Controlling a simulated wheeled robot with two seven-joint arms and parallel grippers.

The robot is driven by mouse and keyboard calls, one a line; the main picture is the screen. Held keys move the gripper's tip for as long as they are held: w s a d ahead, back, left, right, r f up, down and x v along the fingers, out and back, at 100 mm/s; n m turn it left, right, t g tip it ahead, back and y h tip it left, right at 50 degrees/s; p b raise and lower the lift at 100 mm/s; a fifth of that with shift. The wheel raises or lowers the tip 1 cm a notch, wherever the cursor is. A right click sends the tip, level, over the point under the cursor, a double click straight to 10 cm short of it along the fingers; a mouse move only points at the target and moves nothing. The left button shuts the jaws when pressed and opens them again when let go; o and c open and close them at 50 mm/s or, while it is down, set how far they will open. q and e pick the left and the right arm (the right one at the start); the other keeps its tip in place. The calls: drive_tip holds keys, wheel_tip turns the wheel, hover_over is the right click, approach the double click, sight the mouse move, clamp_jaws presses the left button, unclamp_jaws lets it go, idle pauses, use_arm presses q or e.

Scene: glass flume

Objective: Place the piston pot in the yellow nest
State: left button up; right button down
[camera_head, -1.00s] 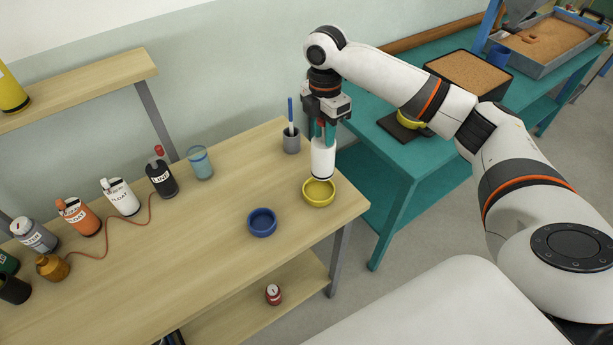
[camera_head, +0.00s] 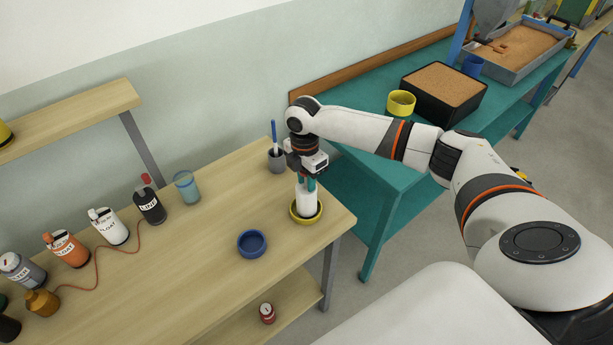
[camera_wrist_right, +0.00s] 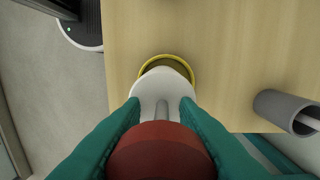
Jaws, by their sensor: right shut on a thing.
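The piston pot (camera_head: 307,203) is a white cylinder standing upright in my right gripper (camera_head: 307,185). The teal fingers are shut on its upper part. The yellow nest (camera_head: 307,221) is a shallow round dish near the right end of the wooden bench. The pot's lower end is inside the nest's rim; I cannot tell whether it touches the floor of the nest. In the right wrist view, the pot (camera_wrist_right: 148,88) has a grey rod and a red-brown knob, and the nest's yellow rim (camera_wrist_right: 167,56) shows beyond it. My left gripper is not in view.
A blue dish (camera_head: 252,244) sits left of the nest. A grey cup (camera_head: 276,160) with a blue-handled tool stands behind the gripper. A glass (camera_head: 187,187) and labelled bottles (camera_head: 108,226) stand left. A teal table (camera_head: 379,190) is at right, holding a yellow cup (camera_head: 401,104).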

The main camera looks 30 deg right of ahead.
drive_tip(key=c, duration=1.2)
unclamp_jaws()
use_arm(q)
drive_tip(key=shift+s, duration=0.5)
use_arm(e)
drive_tip(key=shift+o, duration=0.5)
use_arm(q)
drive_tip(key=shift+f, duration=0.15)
use_arm(e)
drive_tip(key=shift+r, duration=0.15)
drive_tip(key=r+b, duration=0.1)
drive_tip(key=r, duration=0.2)
drive_tip(key=r+b, duration=0.1)
drive_tip(key=r, duration=0.3)
drive_tip(key=r+b, duration=0.1)
drive_tip(key=r, duration=0.3)
drive_tip(key=shift+w, duration=0.4)
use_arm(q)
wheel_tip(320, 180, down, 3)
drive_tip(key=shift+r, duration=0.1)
use_arm(e)
drive_tip(key=shift+r, duration=0.4)
